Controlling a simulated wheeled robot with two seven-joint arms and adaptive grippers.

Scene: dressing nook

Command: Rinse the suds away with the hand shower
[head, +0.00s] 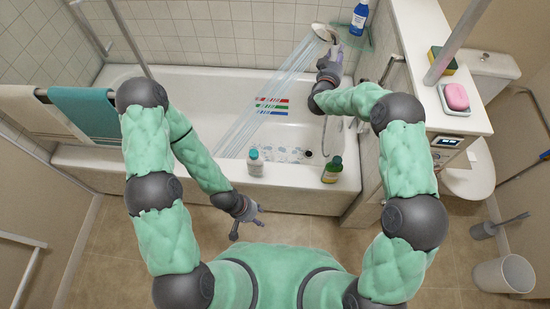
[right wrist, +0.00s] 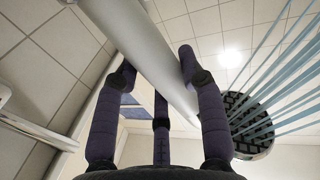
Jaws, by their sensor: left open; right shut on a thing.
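My right gripper (head: 334,58) is shut on the handle of the hand shower (head: 323,33), high over the right end of the bathtub (head: 190,82). In the right wrist view the fingers wrap the pale handle (right wrist: 150,60), and streams leave the dark shower face (right wrist: 250,125). In the head view the water (head: 262,100) falls down and left into the tub. Pale bluish-white patches, seemingly suds (head: 287,155), lie on the tub floor near the dark drain (head: 308,154). My left gripper (head: 258,222) is open and empty in front of the tub, above the floor.
A teal-capped bottle (head: 255,163) and a green bottle (head: 332,170) stand on the front rim. Red, green and blue marks (head: 271,105) show inside the tub. A blue bottle (head: 359,18) stands in the back corner. Pink soap (head: 456,97) lies on the right ledge.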

